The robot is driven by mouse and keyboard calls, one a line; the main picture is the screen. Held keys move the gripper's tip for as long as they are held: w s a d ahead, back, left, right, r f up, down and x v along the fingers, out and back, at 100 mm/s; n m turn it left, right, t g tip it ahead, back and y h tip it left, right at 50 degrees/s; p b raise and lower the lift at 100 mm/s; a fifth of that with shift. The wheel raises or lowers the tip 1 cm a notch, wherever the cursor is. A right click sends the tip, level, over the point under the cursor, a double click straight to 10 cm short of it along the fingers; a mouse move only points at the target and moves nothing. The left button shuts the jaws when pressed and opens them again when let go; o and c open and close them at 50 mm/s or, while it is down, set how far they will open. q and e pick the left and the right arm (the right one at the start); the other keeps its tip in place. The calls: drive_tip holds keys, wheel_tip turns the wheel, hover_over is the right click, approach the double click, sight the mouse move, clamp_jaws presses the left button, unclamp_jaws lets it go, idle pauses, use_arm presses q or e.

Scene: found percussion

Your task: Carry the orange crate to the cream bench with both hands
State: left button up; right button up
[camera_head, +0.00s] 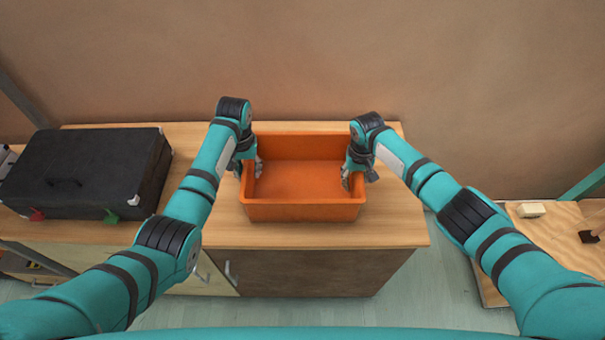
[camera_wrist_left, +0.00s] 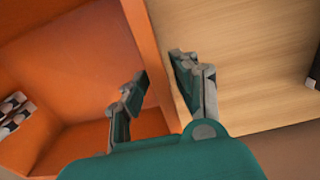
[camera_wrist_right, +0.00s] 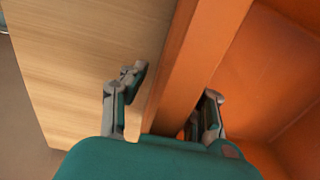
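The orange crate (camera_head: 303,212) sits upright and empty on a wood-topped cabinet (camera_head: 395,236). My left gripper (camera_head: 250,168) is at the crate's left wall. In the left wrist view its two fingers (camera_wrist_left: 162,72) are spread, one inside the crate and one outside, with the wall (camera_wrist_left: 152,60) between them. My right gripper (camera_head: 358,172) is at the right wall. In the right wrist view its fingers (camera_wrist_right: 172,84) are apart on either side of that wall (camera_wrist_right: 190,60), with a gap on the outer side. I cannot identify a cream bench in these views.
A black case (camera_head: 85,172) lies on the left part of the worktop, close to my left arm. At right is a lower wooden surface (camera_head: 540,250) with a pale block (camera_head: 530,210) and a dark-headed tool (camera_head: 592,236). A brown wall (camera_head: 300,60) stands behind the cabinet.

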use_arm(q)
wheel_tip(320, 180, up, 11)
use_arm(e)
drive_tip(key=shift+r, duration=0.1)
wheel_tip(320, 180, up, 12)
drive_tip(key=shift+f, duration=0.1)
idle(0.4)
use_arm(q)
drive_tip(key=shift+s, duration=0.1)
idle(0.4)
